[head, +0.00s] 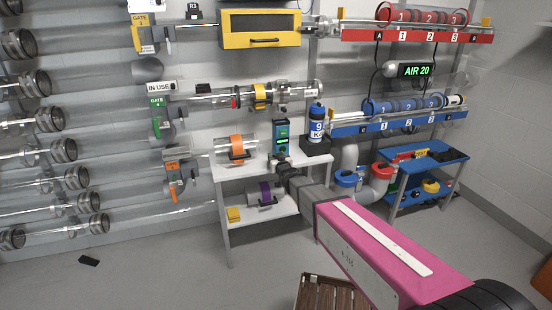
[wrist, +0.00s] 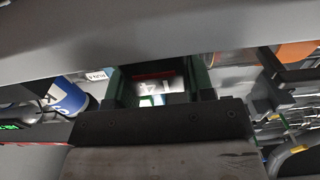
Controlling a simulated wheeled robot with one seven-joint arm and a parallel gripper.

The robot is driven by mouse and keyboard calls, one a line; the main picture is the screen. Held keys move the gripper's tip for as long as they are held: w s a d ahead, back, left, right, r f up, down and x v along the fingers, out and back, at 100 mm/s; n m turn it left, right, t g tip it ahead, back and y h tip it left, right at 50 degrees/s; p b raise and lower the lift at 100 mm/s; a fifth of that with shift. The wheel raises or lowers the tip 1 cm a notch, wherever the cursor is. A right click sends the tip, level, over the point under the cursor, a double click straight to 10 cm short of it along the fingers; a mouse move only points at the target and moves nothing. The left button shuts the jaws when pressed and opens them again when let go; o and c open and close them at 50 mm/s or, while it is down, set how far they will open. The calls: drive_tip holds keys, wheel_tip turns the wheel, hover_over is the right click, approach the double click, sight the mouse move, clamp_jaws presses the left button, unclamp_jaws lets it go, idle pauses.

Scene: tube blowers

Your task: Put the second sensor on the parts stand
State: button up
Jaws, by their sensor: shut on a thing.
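My gripper (head: 284,165) is shut on an upright teal-green device (head: 281,133) with a small lit display. I take this device to be the sensor; no label on it is readable. In the wrist view the device (wrist: 157,82) shows as a dark green casing with a pale, blurred face just beyond the gripper. The head view shows my gripper at the white two-level stand (head: 226,192), which seems to be the parts stand. The device is over or in front of its top; I cannot tell whether it touches. My fingertips are largely hidden.
An orange-banded tube part (head: 236,148) lies left on the stand's top; a blue-and-white canister (head: 317,124) sits on a black block at right. A purple-banded part (head: 266,194) and yellow block (head: 233,214) are on the lower shelf. A blue table (head: 440,158) stands right.

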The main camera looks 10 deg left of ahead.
drive_tip(key=shift+f, duration=0.15)
drive_tip(key=o, duration=0.9)
drive_tip(key=shift+r, duration=0.2)
